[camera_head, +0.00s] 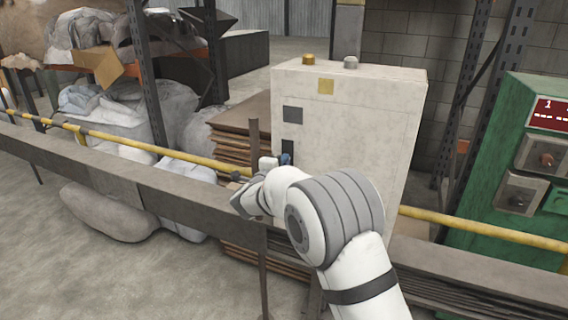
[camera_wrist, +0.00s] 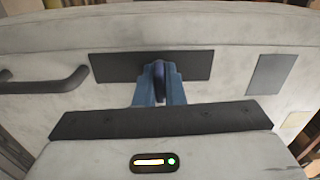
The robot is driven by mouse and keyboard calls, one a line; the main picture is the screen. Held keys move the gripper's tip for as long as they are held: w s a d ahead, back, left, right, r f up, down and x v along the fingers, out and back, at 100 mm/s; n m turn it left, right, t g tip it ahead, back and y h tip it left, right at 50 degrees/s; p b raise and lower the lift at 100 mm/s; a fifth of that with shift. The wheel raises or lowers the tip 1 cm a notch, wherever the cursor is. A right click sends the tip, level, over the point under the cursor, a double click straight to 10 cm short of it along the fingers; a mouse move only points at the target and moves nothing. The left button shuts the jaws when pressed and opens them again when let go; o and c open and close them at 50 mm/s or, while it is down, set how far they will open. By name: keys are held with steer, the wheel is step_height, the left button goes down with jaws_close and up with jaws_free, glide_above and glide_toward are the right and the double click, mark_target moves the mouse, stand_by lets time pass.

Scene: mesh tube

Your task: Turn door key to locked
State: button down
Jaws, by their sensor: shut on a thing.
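The door key (camera_wrist: 158,69) shows in the wrist view as a dark upright piece in front of a black lock plate (camera_wrist: 107,66). My gripper (camera_wrist: 159,82) is shut on it, with one blue finger on each side. The plate is on the door of a pale, scuffed cabinet (camera_head: 350,125). In the head view the blue fingertips (camera_head: 285,160) are at the cabinet's left side, just below the visible part of the dark plate (camera_head: 288,146). The key itself is hidden there, and I cannot tell its exact turn angle.
A black bar handle (camera_wrist: 45,82) is left of the plate in the wrist view. A grey panel (camera_wrist: 272,75) is on the right. A green machine (camera_head: 520,160) stands at right.

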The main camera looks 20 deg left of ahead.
steer(key=n+p, duration=0.1)
steer(key=n, duration=0.3)
steer(key=shift+n, duration=0.4)
steer(key=n+p, duration=0.2)
steer(key=n, duration=0.2)
steer(key=shift+r, duration=0.1)
steer(key=n+p, duration=0.2)
steer(key=n, duration=0.3)
steer(key=shift+n+p, duration=1.1)
steer(key=shift+n, duration=0.6)
steer(key=shift+f, duration=0.2)
steer(key=c, duration=1.5)
jaws_free()
steer(key=shift+s, duration=0.15)
steer(key=s, duration=0.2)
steer(key=s+b, duration=0.1)
steer(key=s, duration=0.4)
steer(key=shift+s+a, duration=0.3)
steer(key=shift+a, duration=0.05)
